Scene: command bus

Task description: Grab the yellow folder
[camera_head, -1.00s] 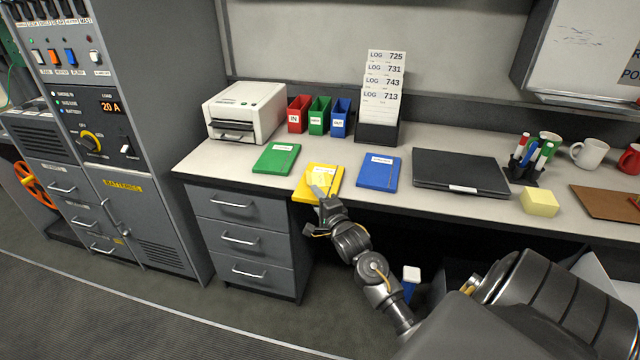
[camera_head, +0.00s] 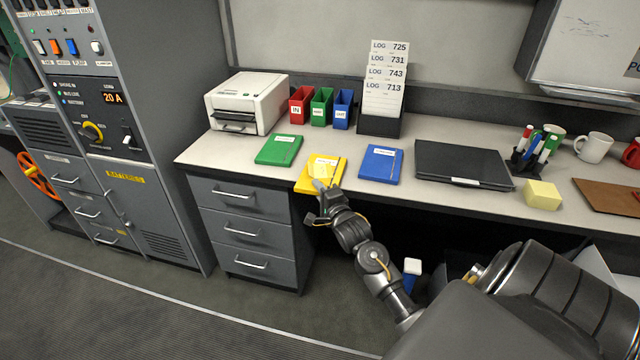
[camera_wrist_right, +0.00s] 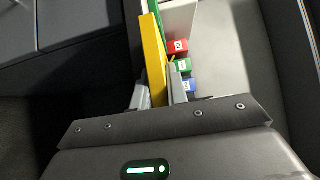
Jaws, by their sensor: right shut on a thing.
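The yellow folder (camera_head: 328,165) lies at the front edge of the desk, between the green folder (camera_head: 279,150) and the blue folder (camera_head: 380,165). My right gripper (camera_head: 322,187) reaches it from the front, at the desk edge. In the right wrist view the yellow folder (camera_wrist_right: 154,62) shows edge-on between the two fingers of the right gripper (camera_wrist_right: 160,92), which is shut on it. The fingertips partly hide the folder's near part. My left gripper is in neither current view.
A printer (camera_head: 248,102), red, green and blue bins (camera_head: 321,107) and a log rack (camera_head: 381,125) stand behind the folders. A closed laptop (camera_head: 462,164) lies to the right. A drawer unit (camera_head: 240,227) is below left. The desk between the folders is bare.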

